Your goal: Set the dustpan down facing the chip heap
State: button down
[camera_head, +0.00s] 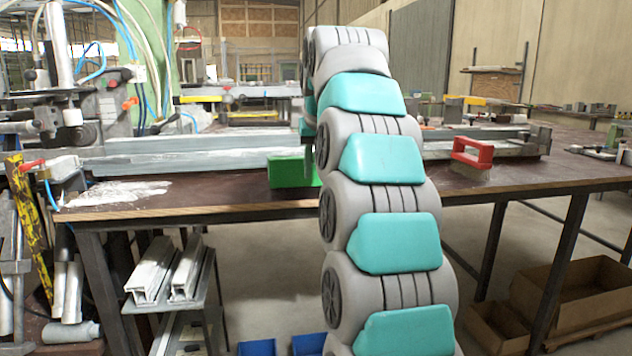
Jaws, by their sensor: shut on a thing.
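The green dustpan (288,173) is at the front edge of the bench, left of my arm. Its right part is hidden behind my arm. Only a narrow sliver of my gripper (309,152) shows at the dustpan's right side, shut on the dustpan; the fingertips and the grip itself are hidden. I cannot tell whether the dustpan touches the bench top. The chip heap (118,193) is a flat, pale, scattered patch at the left front of the bench, some way left of the dustpan.
The dark bench top (225,190) is bare between heap and dustpan. Long grey profiles (190,160) lie behind them. A red-handled tool (472,155) stands on the right. A machine with hoses (70,110) stands at the left. Cardboard boxes (575,300) sit below right.

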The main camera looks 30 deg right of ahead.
dwell(0.3)
jog(key=shift+f, duration=1.7)
jog(key=c, duration=0.6)
grip_release()
jog(key=shift+c, duration=0.2)
jog(key=p+v, duration=0.1)
jog(key=v, duration=1.1)
jog(key=shift+p, duration=0.35)
